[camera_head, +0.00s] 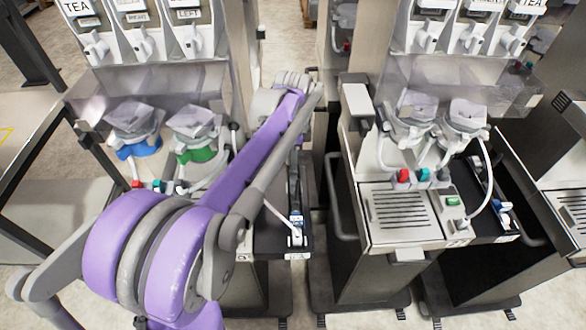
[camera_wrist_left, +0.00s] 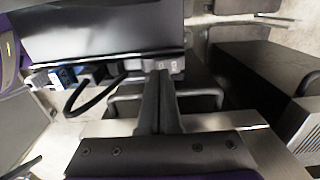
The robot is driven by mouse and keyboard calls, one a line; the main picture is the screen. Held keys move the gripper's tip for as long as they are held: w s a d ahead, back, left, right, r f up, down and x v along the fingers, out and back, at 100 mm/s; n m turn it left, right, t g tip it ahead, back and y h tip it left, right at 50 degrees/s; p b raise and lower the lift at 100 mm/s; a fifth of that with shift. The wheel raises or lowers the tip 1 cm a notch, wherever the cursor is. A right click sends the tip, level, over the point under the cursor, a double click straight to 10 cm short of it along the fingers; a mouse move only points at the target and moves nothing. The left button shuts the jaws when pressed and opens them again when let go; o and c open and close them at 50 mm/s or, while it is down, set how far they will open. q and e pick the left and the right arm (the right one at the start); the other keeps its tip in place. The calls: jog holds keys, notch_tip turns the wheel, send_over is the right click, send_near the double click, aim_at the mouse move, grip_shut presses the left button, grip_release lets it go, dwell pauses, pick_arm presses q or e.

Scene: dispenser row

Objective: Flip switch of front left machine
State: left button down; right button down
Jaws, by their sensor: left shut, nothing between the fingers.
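The left machine stands at the left in the head view, partly hidden behind my purple left arm. Its red switch (camera_head: 137,184) and teal switch (camera_head: 157,186) show low on its front, left of my arm. A black side tray (camera_head: 270,243) on its right holds a blue and white part (camera_head: 296,228); a similar blue part (camera_wrist_left: 62,76) shows in the left wrist view. My left gripper (camera_wrist_left: 162,74) is shut and empty, with its fingers near a dark panel (camera_wrist_left: 100,35) and a bent black handle. In the head view its fingertips are hard to make out. My right gripper is out of view.
A second machine (camera_head: 402,215) stands to the right, with a slotted drip tray, red and teal switches and a black handle (camera_head: 337,200) on its near side. A narrow gap separates the machines. Tea dispensers (camera_head: 140,40) stand behind. Pale floor shows between the units.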

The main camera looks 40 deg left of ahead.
pick_arm(q)
jog(key=shift+f, duration=0.3)
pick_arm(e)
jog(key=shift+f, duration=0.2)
